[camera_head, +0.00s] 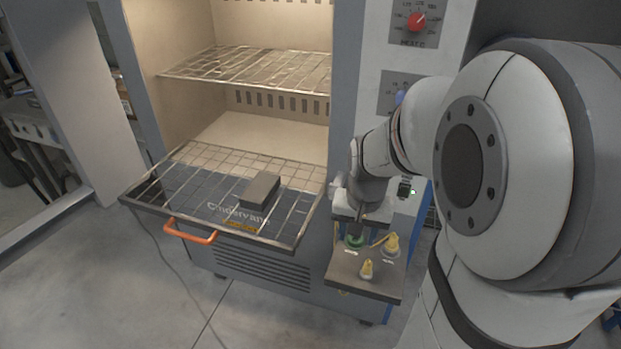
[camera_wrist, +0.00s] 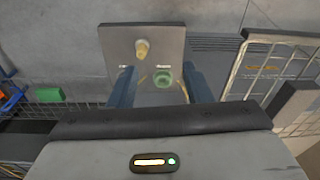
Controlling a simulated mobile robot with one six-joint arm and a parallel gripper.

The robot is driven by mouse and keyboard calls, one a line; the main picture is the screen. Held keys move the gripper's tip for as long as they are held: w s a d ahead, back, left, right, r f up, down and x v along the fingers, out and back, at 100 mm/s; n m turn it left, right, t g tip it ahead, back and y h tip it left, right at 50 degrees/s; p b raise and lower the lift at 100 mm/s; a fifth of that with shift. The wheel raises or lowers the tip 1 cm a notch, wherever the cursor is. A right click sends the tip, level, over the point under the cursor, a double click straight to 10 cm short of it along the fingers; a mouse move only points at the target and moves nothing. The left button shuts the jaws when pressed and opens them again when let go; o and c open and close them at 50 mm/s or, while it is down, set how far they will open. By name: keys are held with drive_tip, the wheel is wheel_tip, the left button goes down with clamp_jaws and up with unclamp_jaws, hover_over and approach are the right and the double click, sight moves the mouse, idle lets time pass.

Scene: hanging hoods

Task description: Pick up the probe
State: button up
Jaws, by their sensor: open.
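A small grey shelf (camera_head: 345,274) on the front of the oven holds a green round piece (camera_head: 354,242) and two yellow pieces, one at the right (camera_head: 391,242) and one in front (camera_head: 367,268). I cannot tell for sure which piece is the probe. My gripper (camera_head: 356,226) is above the back of the shelf, close over the green piece. In the wrist view my gripper (camera_wrist: 162,90) has its fingers apart, with the green piece (camera_wrist: 162,77) between them. The front yellow piece (camera_wrist: 141,48) is beyond. The left finger hides part of the shelf.
The oven rack (camera_head: 175,205) is pulled out at the left, with an orange handle (camera_head: 190,232) and a dark grey block (camera_head: 260,190) on it. Its wire edge also shows at the right of the wrist view (camera_wrist: 240,65). Floor is free in front.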

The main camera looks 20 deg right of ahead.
sight(368, 262)
drive_tip(key=w+d+f+m+b, duration=0.1)
drive_tip(key=f, duration=0.2)
drive_tip(key=w+d+f+m, duration=0.1)
drive_tip(key=d+f, duration=0.1)
drive_tip(key=f, duration=0.2)
drive_tip(key=w+d+f+m+g+b, duration=0.1)
drive_tip(key=w+d+f+m, duration=0.1)
drive_tip(key=f, duration=0.2)
drive_tip(key=shift+d+f+b, duration=0.25)
drive_tip(key=shift+b, duration=0.05)
drive_tip(key=f, duration=0.7)
drive_tip(key=shift+s+d+f+b, duration=0.25)
drive_tip(key=shift+d+f+b, duration=0.05)
drive_tip(key=shift+d+b, duration=0.1)
drive_tip(key=shift+c, duration=0.3)
drive_tip(key=c, duration=0.8)
